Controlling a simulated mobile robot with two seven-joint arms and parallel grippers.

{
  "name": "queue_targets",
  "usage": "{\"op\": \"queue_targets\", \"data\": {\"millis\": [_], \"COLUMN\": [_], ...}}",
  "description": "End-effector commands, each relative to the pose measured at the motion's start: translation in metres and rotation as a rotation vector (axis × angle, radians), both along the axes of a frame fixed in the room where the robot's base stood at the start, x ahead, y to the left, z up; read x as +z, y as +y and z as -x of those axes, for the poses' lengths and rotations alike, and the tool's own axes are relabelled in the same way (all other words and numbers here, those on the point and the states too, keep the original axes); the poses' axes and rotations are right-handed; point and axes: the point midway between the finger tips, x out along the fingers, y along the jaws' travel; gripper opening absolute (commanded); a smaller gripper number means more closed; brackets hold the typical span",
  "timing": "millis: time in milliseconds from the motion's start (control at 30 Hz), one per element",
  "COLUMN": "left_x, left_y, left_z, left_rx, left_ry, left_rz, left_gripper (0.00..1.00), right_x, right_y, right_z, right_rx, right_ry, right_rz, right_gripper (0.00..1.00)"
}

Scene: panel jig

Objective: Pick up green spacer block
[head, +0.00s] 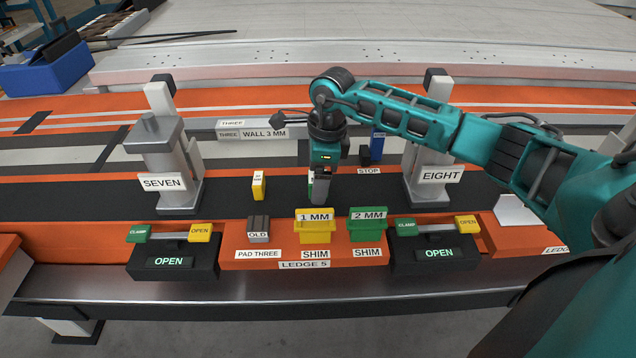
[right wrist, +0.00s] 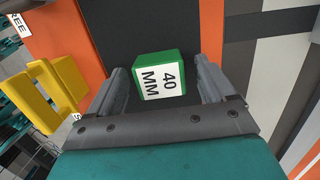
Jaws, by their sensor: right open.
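The green spacer block (right wrist: 150,60), with a white "40 MM" label, shows between the fingers of my right gripper (right wrist: 162,70) in the right wrist view. The gripper is open, with a gap between each finger and the block. In the head view my right gripper (head: 320,192) points down over the black strip between posts SEVEN and EIGHT. It hides most of the green block (head: 310,178), of which a sliver shows at its left. I cannot tell how far down the block the fingertips reach. My left gripper is not in view.
A yellow block (head: 259,186) stands to the left on the strip. Clamp posts SEVEN (head: 165,160) and EIGHT (head: 436,150) flank the space. A blue block (head: 378,143) stands behind.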

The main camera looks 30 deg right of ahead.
Motion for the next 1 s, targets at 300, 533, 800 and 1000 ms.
{"op": "queue_targets", "data": {"millis": [300, 533, 800, 1000], "left_x": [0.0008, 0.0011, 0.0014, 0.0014], "left_y": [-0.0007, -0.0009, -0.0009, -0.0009], "left_z": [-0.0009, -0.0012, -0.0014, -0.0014], "left_rx": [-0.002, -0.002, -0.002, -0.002], "left_ry": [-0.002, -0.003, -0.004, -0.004], "left_rz": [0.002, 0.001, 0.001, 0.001], "left_gripper": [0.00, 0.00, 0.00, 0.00], "right_x": [-0.0051, -0.0049, -0.0047, -0.0044], "right_y": [0.0008, 0.0007, 0.0006, 0.0006], "right_z": [-0.0007, -0.0006, -0.0007, -0.0008], "right_rx": [0.002, 0.001, 0.001, 0.001], "right_ry": [-0.002, -0.002, -0.002, -0.003], "right_rz": [0.000, 0.000, 0.000, -0.001], "right_gripper": [0.78, 0.56, 0.30, 0.25]}}
